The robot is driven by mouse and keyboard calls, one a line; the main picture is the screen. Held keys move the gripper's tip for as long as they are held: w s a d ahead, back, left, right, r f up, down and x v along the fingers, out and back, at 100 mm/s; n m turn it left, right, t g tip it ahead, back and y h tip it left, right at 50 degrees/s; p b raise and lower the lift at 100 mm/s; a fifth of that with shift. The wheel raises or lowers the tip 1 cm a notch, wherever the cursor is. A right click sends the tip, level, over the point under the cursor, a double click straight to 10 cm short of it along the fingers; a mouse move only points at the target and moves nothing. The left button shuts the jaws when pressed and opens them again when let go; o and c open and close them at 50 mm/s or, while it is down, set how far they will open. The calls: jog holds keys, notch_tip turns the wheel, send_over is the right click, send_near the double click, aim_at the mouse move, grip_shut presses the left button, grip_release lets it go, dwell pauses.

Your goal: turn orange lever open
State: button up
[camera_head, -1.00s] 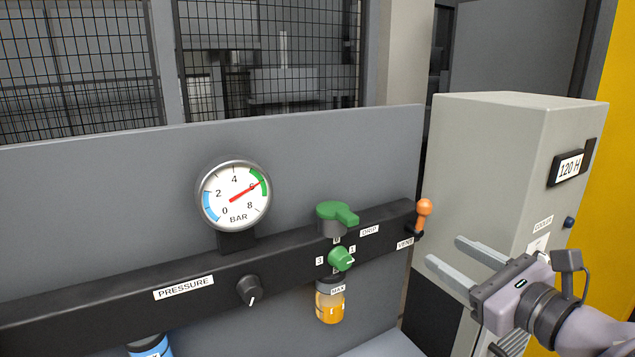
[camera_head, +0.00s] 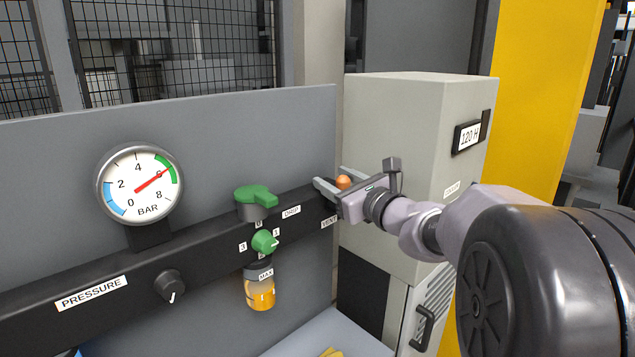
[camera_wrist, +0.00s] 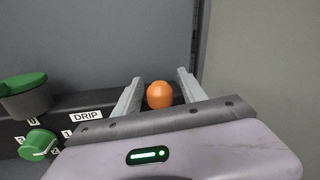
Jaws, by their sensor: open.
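The orange lever (camera_head: 343,182) is at the right end of the black rail, by the VENT label. In the head view my gripper (camera_head: 330,180) is around its orange knob, and the lever's shaft is hidden. In the wrist view the round orange knob (camera_wrist: 160,95) sits between the two open grey fingers of my gripper (camera_wrist: 157,88), with a gap to each finger. The knob is a little nearer the left finger. I cannot tell whether the fingers reach beyond the knob.
A green handle (camera_head: 256,196) and a green knob (camera_head: 265,242) sit left of the lever, above an amber bowl (camera_head: 260,292). A pressure gauge (camera_head: 140,186) reads about 6. A grey cabinet (camera_head: 400,120) stands close on the right.

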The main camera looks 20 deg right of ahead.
jog(key=shift+w, duration=0.1)
grip_shut()
dwell(1.4)
